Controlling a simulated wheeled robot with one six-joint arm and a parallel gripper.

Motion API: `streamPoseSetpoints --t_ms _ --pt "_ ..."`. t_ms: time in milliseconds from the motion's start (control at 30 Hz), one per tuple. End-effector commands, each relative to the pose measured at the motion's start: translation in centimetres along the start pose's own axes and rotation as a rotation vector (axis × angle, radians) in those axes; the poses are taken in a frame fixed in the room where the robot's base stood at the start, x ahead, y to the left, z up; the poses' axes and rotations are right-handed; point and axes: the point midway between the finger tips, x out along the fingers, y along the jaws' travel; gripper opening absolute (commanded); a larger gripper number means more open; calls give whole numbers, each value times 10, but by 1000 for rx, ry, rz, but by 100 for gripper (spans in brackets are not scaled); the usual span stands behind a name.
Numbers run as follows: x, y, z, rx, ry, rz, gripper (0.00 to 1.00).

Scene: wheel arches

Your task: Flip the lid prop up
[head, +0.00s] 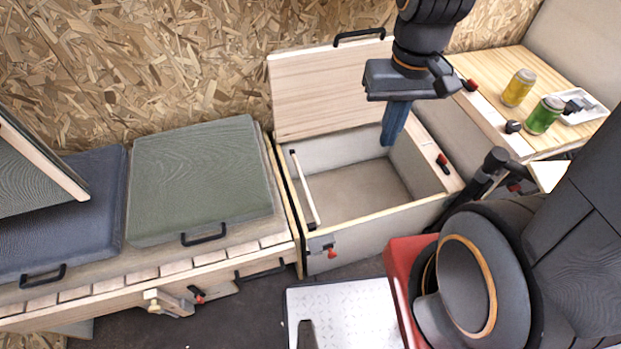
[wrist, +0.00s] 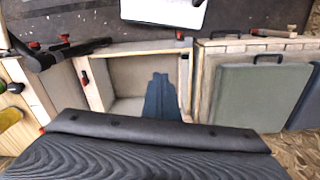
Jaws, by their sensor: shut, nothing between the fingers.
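The wooden lid (head: 325,92) of the bench box (head: 352,235) stands raised and leans back toward the chipboard wall. A thin pale bar with dark ends, which looks like the lid prop (head: 305,190), lies along the box's left rim, down and apart from the lid. My gripper (head: 390,143) points down over the back right of the open box. Its blue fingers are together with nothing between them, well to the right of the prop. In the wrist view the fingers (wrist: 159,80) show over the box's inside; the prop is not clear there.
Green (head: 200,178) and dark blue (head: 108,195) cushions lie on the bench at left. A wooden counter (head: 490,80) at right bears a yellow can (head: 518,87), a green can (head: 544,115) and a white tray (head: 590,108). The box's inside looks empty.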

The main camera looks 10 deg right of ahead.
Motion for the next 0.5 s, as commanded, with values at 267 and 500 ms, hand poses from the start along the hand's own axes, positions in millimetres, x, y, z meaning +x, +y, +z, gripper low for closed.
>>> streamPoseSetpoints --t_ms 267,500 --pt "69 -2 -27 167 -109 -57 0" --pt "149 -10 -62 393 -254 -145 0"
